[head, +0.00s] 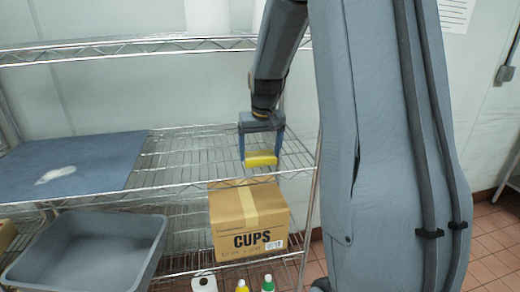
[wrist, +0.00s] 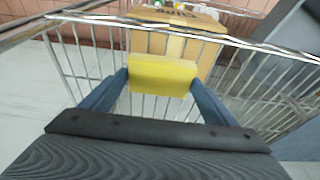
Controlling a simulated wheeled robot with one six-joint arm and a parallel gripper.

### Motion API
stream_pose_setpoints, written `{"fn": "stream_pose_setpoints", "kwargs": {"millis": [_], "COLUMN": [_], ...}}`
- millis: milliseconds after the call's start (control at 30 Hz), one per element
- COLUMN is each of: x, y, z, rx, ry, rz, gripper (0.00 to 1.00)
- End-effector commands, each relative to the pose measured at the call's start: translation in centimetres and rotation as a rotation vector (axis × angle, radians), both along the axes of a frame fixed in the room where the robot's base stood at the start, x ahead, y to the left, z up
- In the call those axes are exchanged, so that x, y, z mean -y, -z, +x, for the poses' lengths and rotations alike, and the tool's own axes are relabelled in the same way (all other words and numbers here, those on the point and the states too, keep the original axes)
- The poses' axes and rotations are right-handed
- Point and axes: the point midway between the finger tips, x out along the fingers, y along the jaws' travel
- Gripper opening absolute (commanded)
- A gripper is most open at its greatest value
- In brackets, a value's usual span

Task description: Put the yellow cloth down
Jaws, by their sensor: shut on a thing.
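The yellow cloth (head: 260,159) is a small folded block held between the fingertips of my gripper (head: 261,157). My gripper is shut on it, with one blue finger at each end. It hangs at the right part of the wire shelf (head: 195,160); I cannot tell whether the cloth touches the wires. In the wrist view the cloth (wrist: 161,76) sits between the two fingers, with shelf wires behind it.
A blue mat (head: 90,165) with a pale patch covers the shelf's left part. Bare wire lies between the mat and my gripper. Below are a CUPS box (head: 225,215), a grey tub (head: 90,228) and bottles (head: 267,284). A shelf post (head: 312,205) stands at the right.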

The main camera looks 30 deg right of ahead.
Motion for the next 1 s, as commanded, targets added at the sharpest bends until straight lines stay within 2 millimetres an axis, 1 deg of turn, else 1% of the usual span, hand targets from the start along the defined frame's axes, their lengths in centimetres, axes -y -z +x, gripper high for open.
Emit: {"fn": "stream_pose_setpoints", "kwargs": {"millis": [367, 400, 467, 500, 767, 867, 1000], "x": [0.0, 0.0, 0.0, 0.0, 0.0, 0.0, -0.2], "y": [0.4, 0.4, 0.3, 0.3, 0.0, -0.7, -2.8], "z": [0.0, 0.0, 0.0, 0.0, 0.0, -0.1, -0.6], "rx": [0.000, 0.001, 0.001, 0.001, 0.001, 0.003, 0.006], "ry": [0.000, 0.000, 0.000, 0.000, 0.000, 0.000, 0.000], "rz": [0.000, 0.000, 0.000, 0.000, 0.000, -0.001, -0.002], "gripper": [0.63, 0.88, 0.98, 1.00, 1.00, 1.00, 1.00]}}
